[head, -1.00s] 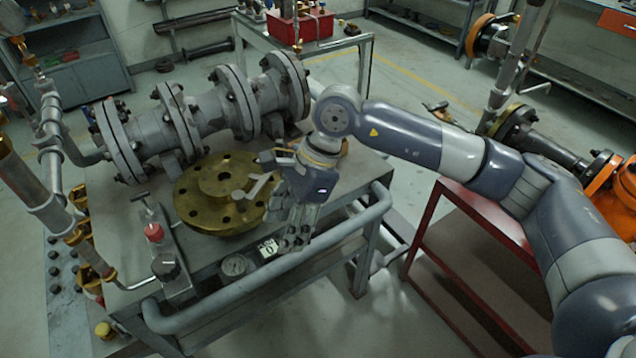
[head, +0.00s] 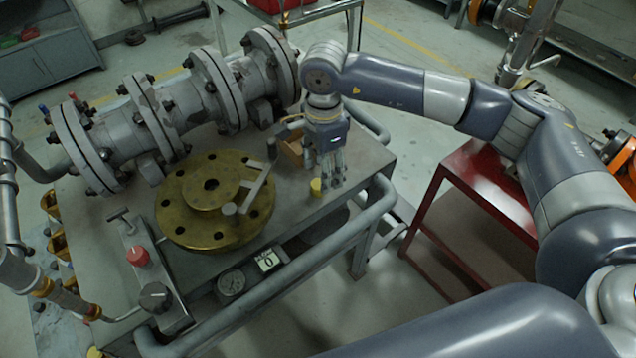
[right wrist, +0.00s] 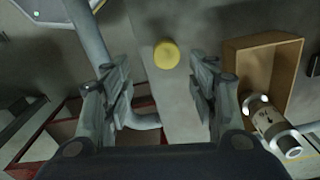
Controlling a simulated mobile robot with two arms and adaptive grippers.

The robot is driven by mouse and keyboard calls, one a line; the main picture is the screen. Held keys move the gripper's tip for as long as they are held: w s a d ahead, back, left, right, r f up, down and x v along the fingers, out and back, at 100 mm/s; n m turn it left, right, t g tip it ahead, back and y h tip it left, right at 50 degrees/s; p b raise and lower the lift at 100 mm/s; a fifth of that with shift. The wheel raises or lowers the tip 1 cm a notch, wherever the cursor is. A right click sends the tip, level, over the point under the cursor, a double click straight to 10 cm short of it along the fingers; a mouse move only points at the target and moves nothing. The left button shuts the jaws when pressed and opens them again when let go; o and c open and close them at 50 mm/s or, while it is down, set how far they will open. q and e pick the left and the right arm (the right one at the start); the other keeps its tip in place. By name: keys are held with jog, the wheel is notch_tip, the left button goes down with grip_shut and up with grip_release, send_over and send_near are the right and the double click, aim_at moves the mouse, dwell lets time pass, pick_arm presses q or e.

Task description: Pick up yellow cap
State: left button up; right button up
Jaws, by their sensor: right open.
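The small yellow cap (head: 315,187) stands on the grey bench top near its right front edge. It also shows in the right wrist view (right wrist: 166,54), just beyond the fingertips and roughly centred between them. My right gripper (head: 331,178) points down beside the cap, a little to its right in the head view. Its fingers (right wrist: 163,85) are apart in the right wrist view with nothing between them. I cannot tell its exact height above the bench. My left gripper is not in view.
A wooden box (right wrist: 235,50) is close to the right finger, with a silver cylinder (right wrist: 272,126) by it. A brass flange (head: 180,212) lies left of the cap. A grey pipe rail (head: 335,242) runs along the bench front. A red cart (head: 470,170) stands right.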

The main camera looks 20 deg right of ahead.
aim_at(319, 184)
jog(key=shift+f, duration=0.35)
jog(key=f, duration=0.1)
jog(key=f+p, duration=0.1)
jog(key=f, duration=0.3)
jog(key=shift+w+a, duration=0.3)
jog(key=shift+w, duration=0.05)
jog(key=shift+c, duration=0.8)
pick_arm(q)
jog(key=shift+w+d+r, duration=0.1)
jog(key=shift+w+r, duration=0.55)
pick_arm(e)
jog(key=c, duration=0.6)
